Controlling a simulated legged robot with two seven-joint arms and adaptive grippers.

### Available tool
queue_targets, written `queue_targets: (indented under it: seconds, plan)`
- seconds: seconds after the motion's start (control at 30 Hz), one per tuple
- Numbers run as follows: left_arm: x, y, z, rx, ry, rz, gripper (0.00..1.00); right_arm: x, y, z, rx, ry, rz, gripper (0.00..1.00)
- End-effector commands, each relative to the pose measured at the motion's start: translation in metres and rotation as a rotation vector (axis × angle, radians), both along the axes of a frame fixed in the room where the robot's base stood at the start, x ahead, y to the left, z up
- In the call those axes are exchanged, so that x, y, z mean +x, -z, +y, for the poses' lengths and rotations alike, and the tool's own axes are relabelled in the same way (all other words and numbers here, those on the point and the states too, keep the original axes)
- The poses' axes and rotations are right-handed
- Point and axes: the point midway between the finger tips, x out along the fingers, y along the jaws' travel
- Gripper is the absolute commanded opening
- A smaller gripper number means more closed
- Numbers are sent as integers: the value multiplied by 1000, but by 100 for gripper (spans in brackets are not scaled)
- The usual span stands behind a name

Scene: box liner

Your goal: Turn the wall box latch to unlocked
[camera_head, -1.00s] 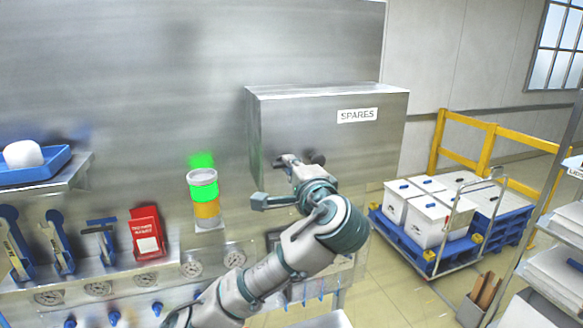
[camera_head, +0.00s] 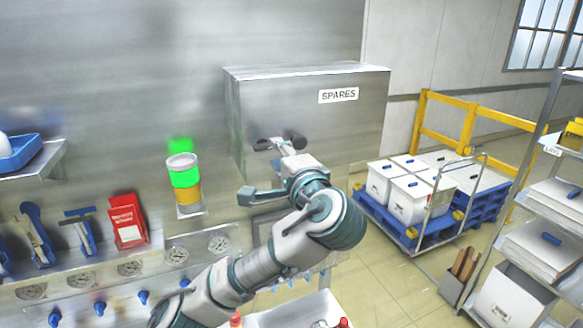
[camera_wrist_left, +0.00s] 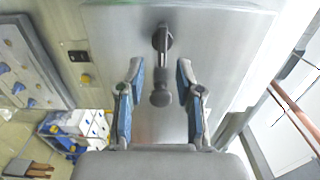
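The wall box (camera_head: 255,105) is a grey metal box with a "SPARES" label, fixed to the wall in the head view. Its latch (camera_wrist_left: 161,92) shows in the left wrist view as a dark handle with a round knob, running straight down that picture from its mount. My left gripper (camera_wrist_left: 160,70) is open, with one blue-padded finger on each side of the latch handle. Gaps show between fingers and handle, and nothing is gripped. In the head view my left gripper (camera_head: 280,148) is in front of the box face and partly hides the latch area. My right gripper is not in view.
A green and amber signal light (camera_head: 187,194) stands left of the box. A red leaflet holder (camera_head: 127,220) and blue-handled tools (camera_head: 80,230) hang further left. A cart with white bins (camera_head: 408,200) and a yellow rail (camera_head: 470,125) stand right. A shelf rack (camera_head: 545,250) is at far right.

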Motion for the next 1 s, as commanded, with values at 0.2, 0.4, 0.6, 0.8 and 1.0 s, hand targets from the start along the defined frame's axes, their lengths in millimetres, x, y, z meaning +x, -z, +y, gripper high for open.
queue_targets:
  seconds: [0.2, 0.4, 0.6, 0.8, 1.0]
  plan:
    - [-51, 3, -23, 2, 10, 2, 35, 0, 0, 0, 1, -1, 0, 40]
    - [-66, 2, -31, 2, 14, -1, 35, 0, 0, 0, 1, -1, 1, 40]
    - [-72, 2, -27, 1, 2, 4, 35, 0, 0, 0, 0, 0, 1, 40]
    - [-73, 2, -25, 1, 0, 3, 35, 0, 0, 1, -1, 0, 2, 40]
    - [-65, 12, -23, -13, 6, 21, 35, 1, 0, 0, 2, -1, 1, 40]
